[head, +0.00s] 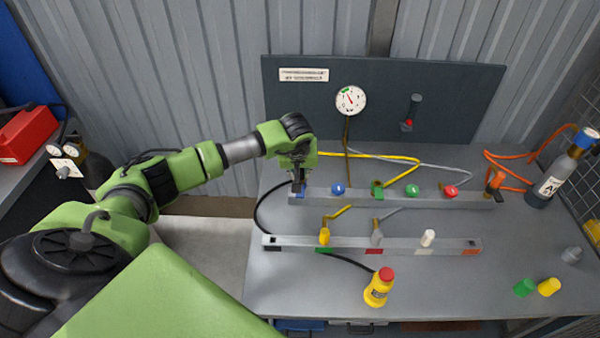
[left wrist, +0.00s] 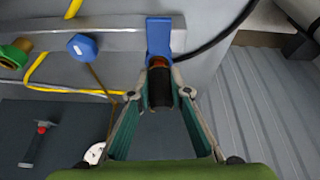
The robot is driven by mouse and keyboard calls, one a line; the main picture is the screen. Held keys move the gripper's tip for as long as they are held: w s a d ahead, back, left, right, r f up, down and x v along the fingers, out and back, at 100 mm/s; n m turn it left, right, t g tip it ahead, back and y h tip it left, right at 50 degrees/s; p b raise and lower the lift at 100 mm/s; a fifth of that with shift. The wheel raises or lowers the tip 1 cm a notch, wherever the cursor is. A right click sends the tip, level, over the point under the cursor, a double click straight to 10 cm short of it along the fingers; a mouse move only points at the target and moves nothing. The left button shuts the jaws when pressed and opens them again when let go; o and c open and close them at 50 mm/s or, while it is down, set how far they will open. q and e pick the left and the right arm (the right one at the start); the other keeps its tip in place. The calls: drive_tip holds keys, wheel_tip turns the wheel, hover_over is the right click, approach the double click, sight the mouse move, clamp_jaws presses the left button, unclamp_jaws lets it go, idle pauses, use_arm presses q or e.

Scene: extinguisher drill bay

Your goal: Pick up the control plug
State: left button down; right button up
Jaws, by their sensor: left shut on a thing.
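My left gripper (head: 298,178) is at the left end of the back rail (head: 350,196), pointing down. In the left wrist view its two fingers (left wrist: 161,88) are shut on a dark cylindrical piece with a copper-coloured end (left wrist: 160,63), which looks like the control plug. That end meets or sits just at a blue block (left wrist: 159,38) on the rail; I cannot tell whether it is seated there. A black hose (left wrist: 215,42) runs from beside the block. In the head view the gripper hides most of the piece. My right gripper is not in view.
Blue (head: 338,188), green (head: 412,190) and red (head: 450,191) knobs line the back rail. A front rail (head: 455,246) holds yellow, grey and white fittings. A dark cylinder (head: 545,188) stands right. The bench's front left is clear.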

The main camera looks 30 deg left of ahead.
use_arm(q)
drive_tip(key=shift+w+r+b, duration=0.1)
drive_tip(key=shift+r+b, duration=0.45)
drive_tip(key=shift+r, duration=0.05)
drive_tip(key=s+d+r+b, duration=0.6)
drive_tip(key=s+d+r, duration=0.2)
drive_tip(key=s+r, duration=0.3)
drive_tip(key=shift+s+d+r, duration=0.15)
drive_tip(key=shift+d+r, duration=0.15)
drive_tip(key=shift+r, duration=0.1)
